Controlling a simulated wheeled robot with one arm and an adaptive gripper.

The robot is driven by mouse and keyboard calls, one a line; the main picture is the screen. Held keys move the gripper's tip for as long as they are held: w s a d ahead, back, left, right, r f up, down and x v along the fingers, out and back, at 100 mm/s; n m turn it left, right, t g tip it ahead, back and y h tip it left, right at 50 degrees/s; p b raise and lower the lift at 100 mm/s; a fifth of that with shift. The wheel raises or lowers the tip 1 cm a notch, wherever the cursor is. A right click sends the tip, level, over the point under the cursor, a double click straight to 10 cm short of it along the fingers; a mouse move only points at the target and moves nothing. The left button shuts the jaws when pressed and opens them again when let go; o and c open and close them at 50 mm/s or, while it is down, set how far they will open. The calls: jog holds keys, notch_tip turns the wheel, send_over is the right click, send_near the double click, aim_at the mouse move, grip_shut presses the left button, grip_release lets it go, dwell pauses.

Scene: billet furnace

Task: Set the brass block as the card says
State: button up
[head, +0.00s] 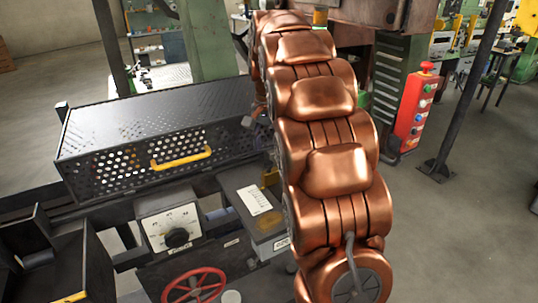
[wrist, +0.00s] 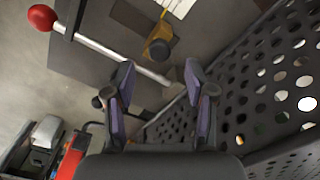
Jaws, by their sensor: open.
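My gripper (wrist: 158,68) is open and empty in the wrist view, its two dark fingers spread apart. A pale rod (wrist: 110,54) with a red ball (wrist: 42,17) at its end crosses just beyond the fingertips; I see no contact. A yellow piece with a dark round knob (wrist: 159,49) lies beyond them. I cannot tell whether it is the brass block, and no other block shows clearly. A white card (head: 255,200) lies on a grey box in the head view; its print is too small to read. My arm hides much of the area behind it.
A black perforated cover (head: 120,165) with a yellow handle (head: 181,158) stands left of my arm; its holed panel (wrist: 265,85) is close on the right in the wrist view. A dial box (head: 168,220), red handwheel (head: 194,286) and red button box (head: 411,112) also show.

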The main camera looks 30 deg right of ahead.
aim_at(268, 162)
notch_tip(268, 162, up, 8)
jog(key=shift+f, duration=0.15)
dwell(0.4)
dwell(0.5)
